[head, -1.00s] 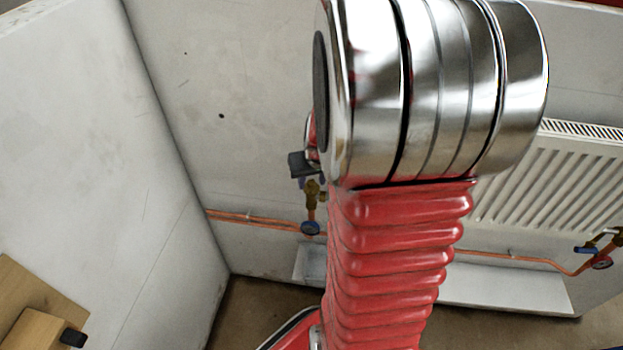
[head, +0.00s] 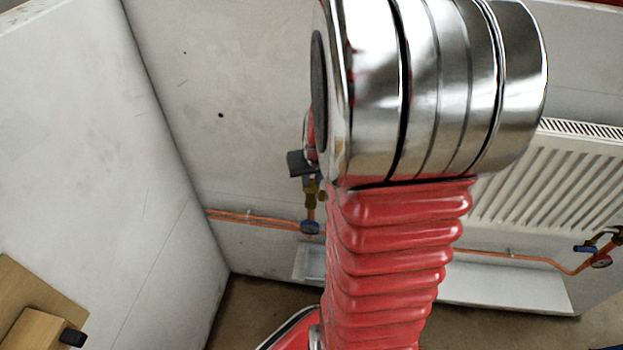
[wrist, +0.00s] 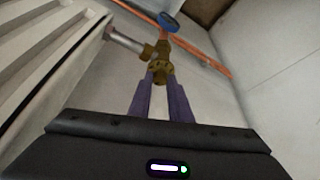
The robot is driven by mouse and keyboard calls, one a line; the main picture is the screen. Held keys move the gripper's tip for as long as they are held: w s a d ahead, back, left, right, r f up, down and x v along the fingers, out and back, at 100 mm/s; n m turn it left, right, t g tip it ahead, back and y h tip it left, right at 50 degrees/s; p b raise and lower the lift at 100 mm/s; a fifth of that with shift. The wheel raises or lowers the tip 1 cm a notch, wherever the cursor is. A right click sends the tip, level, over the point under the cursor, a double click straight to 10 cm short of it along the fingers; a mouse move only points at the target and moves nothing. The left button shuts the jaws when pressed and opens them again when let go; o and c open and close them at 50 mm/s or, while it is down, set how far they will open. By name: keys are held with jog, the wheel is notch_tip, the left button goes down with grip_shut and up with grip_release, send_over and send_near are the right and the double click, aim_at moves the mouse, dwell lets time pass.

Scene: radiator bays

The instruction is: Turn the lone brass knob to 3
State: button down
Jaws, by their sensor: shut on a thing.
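The brass knob (wrist: 160,73) is in the upper middle of the wrist view, at the near end of a brass valve body (wrist: 163,49). My gripper (wrist: 161,80) has its two purple fingers on either side of the knob and is shut on it. No number on the knob can be read. In the head view my gripper (head: 313,183) is at the brass valve on the pipe, partly hidden behind my arm. The knob itself cannot be made out there.
A wooden block (head: 35,335) is at lower left.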

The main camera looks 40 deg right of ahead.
jog(key=shift+a+m+g+h, duration=0.1)
jog(key=shift+m+g+h, duration=0.25)
jog(key=shift+m, duration=0.85)
jog(key=shift+a+m+g+h, duration=0.1)
jog(key=shift+m+g+h, duration=0.25)
jog(key=shift+m, duration=0.85)
jog(key=shift+f, duration=0.1)
jog(key=c, duration=1.6)
grip_release()
jog(key=shift+w, duration=0.1)
jog(key=shift+c, duration=0.2)
jog(key=v, duration=1.3)
jog(key=shift+s+r, duration=0.2)
jog(key=shift+r, duration=0.2)
jog(key=shift+n, duration=0.3)
